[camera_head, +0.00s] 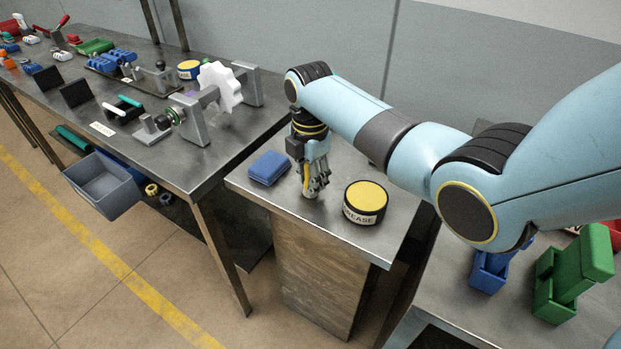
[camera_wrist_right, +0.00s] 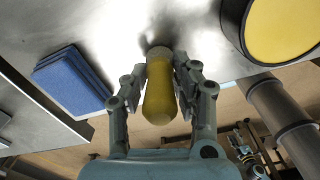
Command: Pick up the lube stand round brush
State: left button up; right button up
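The round brush stands on the small metal-topped stand (camera_head: 350,240). In the right wrist view its yellow handle (camera_wrist_right: 160,98) points toward the camera, with its pale far end at the metal top. My right gripper (camera_head: 312,185) comes down over the brush from above. In the wrist view the fingers (camera_wrist_right: 160,75) lie along both sides of the handle and appear to press on it. The fingers hide most of the brush in the head view. My left gripper is not in view.
A blue block-like pad (camera_head: 269,168) lies left of the gripper and a round yellow-topped grease tin (camera_head: 365,203) stands close at its right. A longer bench (camera_head: 225,150) with tools is at left. Another table (camera_head: 450,285) with blue and green items is at right.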

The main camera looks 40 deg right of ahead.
grip_shut()
jog(key=shift+r, duration=0.5)
notch_tip(320, 180, up, 3)
jog(key=shift+w+f, duration=0.1)
jog(key=shift+f, duration=0.05)
jog(key=s+d+r, duration=0.6)
jog(key=d+r, duration=0.1)
jog(key=d, duration=0.3)
jog(key=shift+r+b, duration=0.15)
jog(key=shift+b, duration=0.25)
